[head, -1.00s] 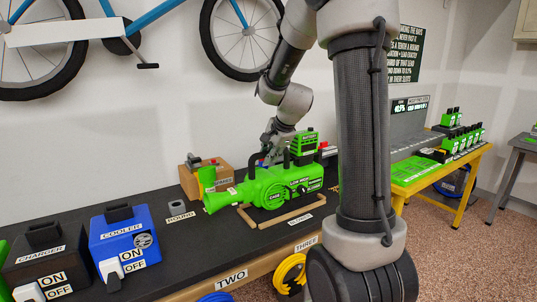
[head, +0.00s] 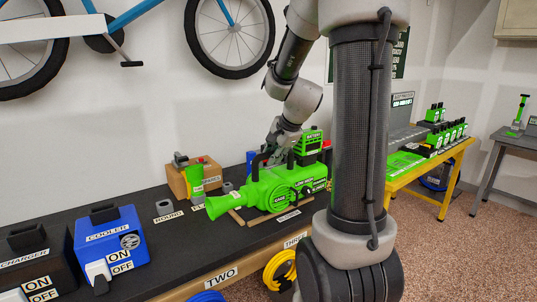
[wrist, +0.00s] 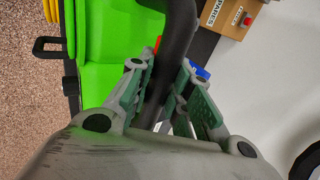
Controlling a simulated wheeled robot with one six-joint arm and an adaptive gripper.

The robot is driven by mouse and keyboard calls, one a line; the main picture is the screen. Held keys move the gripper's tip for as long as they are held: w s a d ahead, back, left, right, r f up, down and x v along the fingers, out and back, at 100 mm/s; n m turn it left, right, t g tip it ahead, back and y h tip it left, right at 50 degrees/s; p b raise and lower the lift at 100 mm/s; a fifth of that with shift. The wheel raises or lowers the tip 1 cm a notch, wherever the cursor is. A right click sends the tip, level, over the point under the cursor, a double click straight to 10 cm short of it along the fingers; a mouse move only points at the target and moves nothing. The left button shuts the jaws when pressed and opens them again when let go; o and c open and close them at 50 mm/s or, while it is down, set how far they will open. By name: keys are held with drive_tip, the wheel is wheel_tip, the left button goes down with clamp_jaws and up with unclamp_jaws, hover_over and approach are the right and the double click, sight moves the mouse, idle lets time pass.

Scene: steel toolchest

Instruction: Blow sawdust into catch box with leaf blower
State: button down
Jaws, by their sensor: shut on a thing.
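The leaf blower (head: 265,192) is bright green with a flared nozzle at its left end and a green battery block on top. My gripper (head: 272,146) is at its top and is shut on its black handle. In the wrist view, my gripper (wrist: 172,95) has the dark handle (wrist: 178,35) between its fingers, with the green body to the left. The blower is over a wooden cradle (head: 237,217) on the bench; I cannot tell its exact clearance. I cannot make out sawdust or a catch box.
On the black bench (head: 165,235) are a blue cooler unit (head: 110,245), a dark charger unit (head: 38,265) and a wooden spares box (head: 178,183). A yellow table (head: 455,165) with green items stands at right. A bicycle (head: 230,35) hangs on the wall behind.

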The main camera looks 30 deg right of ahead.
drive_tip(key=shift+s+d+r, duration=0.15)
drive_tip(key=shift+s+d, duration=0.05)
drive_tip(key=shift+s, duration=0.2)
drive_tip(key=s+d, duration=0.2)
drive_tip(key=s, duration=0.5)
drive_tip(key=shift+s+d+r, duration=0.15)
drive_tip(key=shift+d+r, duration=0.1)
drive_tip(key=shift+d, duration=0.15)
idle(0.4)
idle(0.4)
drive_tip(key=m+h, duration=0.2)
drive_tip(key=m, duration=0.2)
drive_tip(key=shift+m+h, duration=0.3)
drive_tip(key=shift+h, duration=0.1)
drive_tip(key=shift+m+g+h, duration=0.3)
drive_tip(key=shift+m, duration=0.4)
